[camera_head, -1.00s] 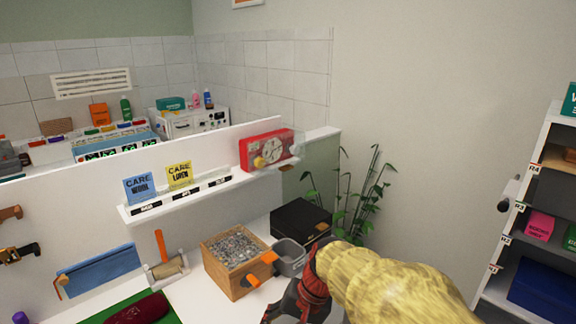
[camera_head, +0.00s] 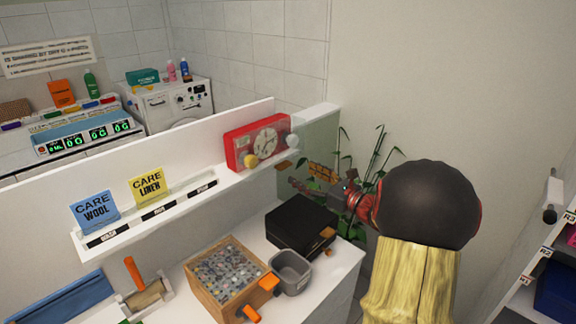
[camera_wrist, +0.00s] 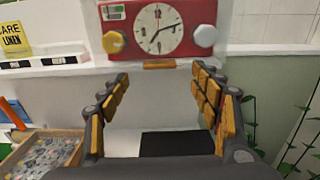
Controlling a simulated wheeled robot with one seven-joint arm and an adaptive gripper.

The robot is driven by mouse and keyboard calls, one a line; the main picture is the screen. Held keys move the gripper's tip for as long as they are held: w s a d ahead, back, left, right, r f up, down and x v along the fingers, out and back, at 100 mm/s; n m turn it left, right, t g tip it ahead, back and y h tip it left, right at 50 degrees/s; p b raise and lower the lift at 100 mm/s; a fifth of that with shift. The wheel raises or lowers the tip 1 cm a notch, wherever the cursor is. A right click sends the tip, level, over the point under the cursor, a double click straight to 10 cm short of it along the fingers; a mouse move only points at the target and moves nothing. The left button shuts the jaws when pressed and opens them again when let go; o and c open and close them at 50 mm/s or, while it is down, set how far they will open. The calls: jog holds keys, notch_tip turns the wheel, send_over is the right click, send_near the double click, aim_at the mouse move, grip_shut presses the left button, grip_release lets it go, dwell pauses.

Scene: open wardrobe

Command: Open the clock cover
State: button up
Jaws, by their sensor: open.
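The red clock (camera_head: 240,147) stands on the white wall shelf, with a white dial, a yellow knob at lower left and a white knob at right. It also shows at the top of the wrist view (camera_wrist: 125,25), its top cut off. A small orange tab (camera_wrist: 158,66) sits at the shelf edge below the dial; it also shows in the head view (camera_head: 284,166). I cannot clearly make out the cover's edges. My gripper (camera_wrist: 160,76) is open and empty, its yellow-padded fingers below and either side of the clock. In the head view my gripper (camera_head: 312,180) is right of and below the clock, apparently apart from it.
Blue (camera_head: 95,211) and yellow (camera_head: 147,186) care cards stand left on the shelf. Below are a black box (camera_head: 300,225), a grey bin (camera_head: 290,272) and a wooden crate (camera_head: 197,291). A plant (camera_head: 375,175) stands behind my arm.

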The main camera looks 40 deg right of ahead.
aim_at(287, 167)
jog(key=w, duration=0.2)
jog(key=w+b, duration=0.1)
jog(key=w, duration=0.4)
jog(key=shift+w+a+f, duration=0.1)
jog(key=shift+w+a, duration=0.2)
jog(key=shift+c, duration=0.3)
jog(key=c, duration=1.5)
grip_shut()
